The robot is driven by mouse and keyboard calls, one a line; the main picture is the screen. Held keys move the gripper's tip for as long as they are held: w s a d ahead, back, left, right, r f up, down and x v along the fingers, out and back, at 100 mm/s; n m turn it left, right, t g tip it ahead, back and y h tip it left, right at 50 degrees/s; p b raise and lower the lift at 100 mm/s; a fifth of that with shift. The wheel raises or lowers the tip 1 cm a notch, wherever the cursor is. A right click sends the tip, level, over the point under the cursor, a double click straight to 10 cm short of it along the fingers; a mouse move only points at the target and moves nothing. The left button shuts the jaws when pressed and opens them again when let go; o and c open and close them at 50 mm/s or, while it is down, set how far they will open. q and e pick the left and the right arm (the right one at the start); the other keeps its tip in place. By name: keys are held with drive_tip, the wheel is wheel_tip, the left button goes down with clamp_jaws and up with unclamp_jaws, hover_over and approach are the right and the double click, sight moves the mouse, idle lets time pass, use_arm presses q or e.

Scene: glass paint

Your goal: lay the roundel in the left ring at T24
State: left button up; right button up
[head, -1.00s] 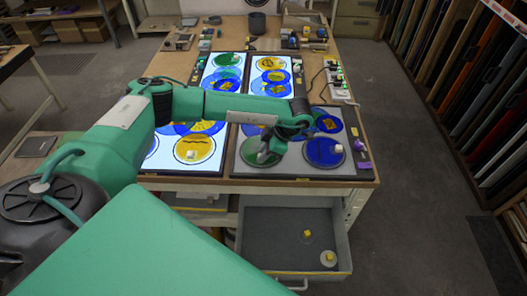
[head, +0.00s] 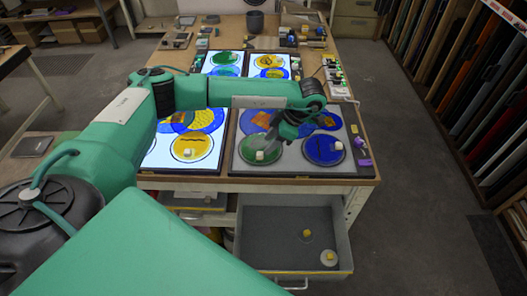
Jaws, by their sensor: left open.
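A green roundel (head: 246,157) with a small pale knob (head: 260,155) lies at the left ring position of the near right panel (head: 285,166), which is unlit and grey. The ring under it cannot be made out. A blue roundel (head: 318,157) with a similar knob lies to its right on the same panel. My left gripper (head: 277,144) is open and empty, just to the upper right of the green roundel's knob and apart from it. The arm and gripper hide part of the panel's far side. I cannot read a T24 label. My right gripper is not in view.
The near left panel (head: 158,163) is lit and holds yellow and blue discs. Two more lit panels lie behind my arm. A purple item (head: 364,162) sits at the right panel's edge. An open drawer (head: 270,248) below holds two small yellow-knobbed pieces.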

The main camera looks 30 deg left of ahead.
use_arm(q)
drive_tip(key=v, duration=0.6)
drive_tip(key=shift+d+r+b, duration=0.2)
drive_tip(key=shift+r+b, duration=0.1)
drive_tip(key=shift+b, duration=0.1)
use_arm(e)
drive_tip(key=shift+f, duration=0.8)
use_arm(q)
drive_tip(key=shift+f, duration=0.1)
